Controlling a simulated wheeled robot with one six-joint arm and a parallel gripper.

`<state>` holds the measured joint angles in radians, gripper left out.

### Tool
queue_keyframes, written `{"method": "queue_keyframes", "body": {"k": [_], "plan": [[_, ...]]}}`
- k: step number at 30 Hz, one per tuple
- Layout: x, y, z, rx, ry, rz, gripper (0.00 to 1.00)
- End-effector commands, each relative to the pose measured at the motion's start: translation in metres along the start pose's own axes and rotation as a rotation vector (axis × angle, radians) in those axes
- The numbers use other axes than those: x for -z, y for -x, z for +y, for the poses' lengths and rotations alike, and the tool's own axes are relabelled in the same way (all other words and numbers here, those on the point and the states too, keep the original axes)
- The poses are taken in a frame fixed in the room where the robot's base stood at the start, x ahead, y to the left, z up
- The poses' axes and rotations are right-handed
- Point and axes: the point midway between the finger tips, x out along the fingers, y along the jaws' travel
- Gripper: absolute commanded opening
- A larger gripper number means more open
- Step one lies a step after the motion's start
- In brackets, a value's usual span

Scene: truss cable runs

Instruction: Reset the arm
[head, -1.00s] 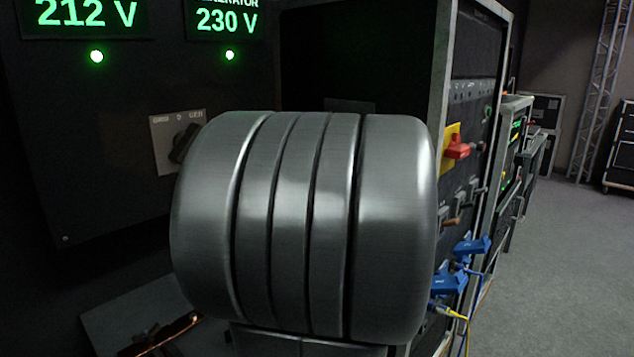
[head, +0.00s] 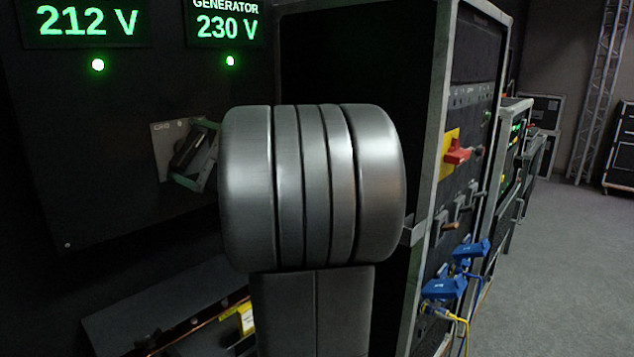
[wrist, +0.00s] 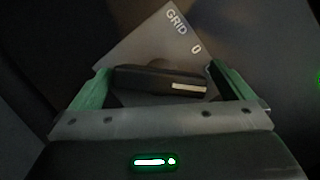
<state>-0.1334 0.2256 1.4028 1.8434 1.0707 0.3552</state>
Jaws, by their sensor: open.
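My gripper (head: 190,158) is at the selector switch on the dark panel, partly hidden behind my own grey arm link. In the wrist view my gripper (wrist: 160,82) is open, with one green finger on each side of the black switch handle (wrist: 150,79). I see a gap between the handle and the right finger; the left finger is very close to the handle's end, and I cannot tell whether they touch. The switch's grey plate (wrist: 155,45) shows "GRID" and "0" and looks tilted in this view. In the head view the plate (head: 163,135) is partly covered by the gripper.
Two green readouts above show 212 V (head: 88,20) and 230 V (head: 227,27). A rack (head: 440,130) with a red switch handle (head: 457,155) and blue connectors (head: 445,288) stands to the right. Open grey floor (head: 560,260) lies beyond it.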

Motion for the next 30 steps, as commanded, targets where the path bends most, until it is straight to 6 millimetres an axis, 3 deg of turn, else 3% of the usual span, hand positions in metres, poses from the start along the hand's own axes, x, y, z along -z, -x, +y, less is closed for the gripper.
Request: {"method": "queue_keyframes", "body": {"k": [18,30], "plan": [[-0.0034,-0.0010,-0.0044,-0.322,0.776,-0.003,1.00],[-0.0031,-0.0007,-0.0032,-0.474,1.144,-0.003,1.00]]}}
